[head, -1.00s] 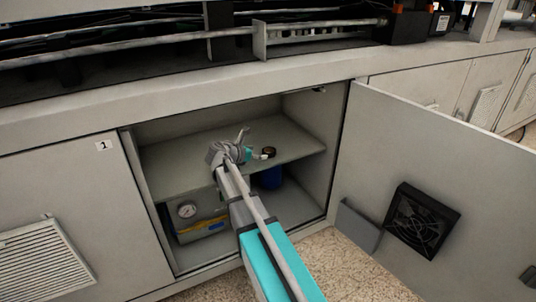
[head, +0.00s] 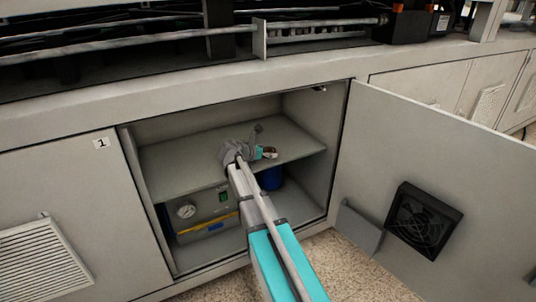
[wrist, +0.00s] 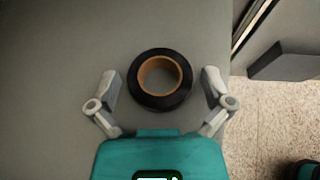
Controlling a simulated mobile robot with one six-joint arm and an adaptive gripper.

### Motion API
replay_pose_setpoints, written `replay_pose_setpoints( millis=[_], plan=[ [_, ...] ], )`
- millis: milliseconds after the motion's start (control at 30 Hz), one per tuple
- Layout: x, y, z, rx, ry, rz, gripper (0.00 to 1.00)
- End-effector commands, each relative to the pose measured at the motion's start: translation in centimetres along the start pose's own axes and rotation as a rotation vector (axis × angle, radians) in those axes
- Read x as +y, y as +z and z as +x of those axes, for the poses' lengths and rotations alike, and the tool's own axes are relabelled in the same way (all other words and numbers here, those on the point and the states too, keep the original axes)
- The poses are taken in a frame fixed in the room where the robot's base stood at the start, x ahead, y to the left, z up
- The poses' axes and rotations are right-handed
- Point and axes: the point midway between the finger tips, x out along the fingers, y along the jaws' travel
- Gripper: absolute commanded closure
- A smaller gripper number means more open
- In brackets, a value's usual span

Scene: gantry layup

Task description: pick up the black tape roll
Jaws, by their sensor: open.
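The black tape roll (wrist: 160,103) lies flat on the grey shelf (wrist: 60,110) in the wrist view, with its brown core showing. My gripper (wrist: 160,82) is open, with one finger on each side of the roll. A gap shows between the roll and each finger. I cannot tell the height of the fingers above the shelf. In the head view, my gripper (head: 268,153) is over the shelf inside the open cabinet and partly hides the roll.
The cabinet door (head: 430,170) stands open on the right, with a black fan (head: 424,219) on it. Below the shelf are a gauge unit (head: 200,215) and a blue container (head: 271,179). The cabinet's side walls bound the space. The left part of the shelf is clear.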

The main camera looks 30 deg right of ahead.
Motion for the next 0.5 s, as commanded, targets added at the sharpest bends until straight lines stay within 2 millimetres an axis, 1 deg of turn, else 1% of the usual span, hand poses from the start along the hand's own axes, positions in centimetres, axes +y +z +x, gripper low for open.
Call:
replay_pose_setpoints(
  millis=[300, 467, 500],
  plan=[
    [0.01, -0.01, -0.05, 0.000, 0.000, 0.000, 0.00],
    [0.02, -0.01, -0.06, 0.000, 0.000, 0.000, 0.30],
    [0.02, -0.01, -0.06, 0.000, 0.000, 0.000, 0.37]
  ],
)
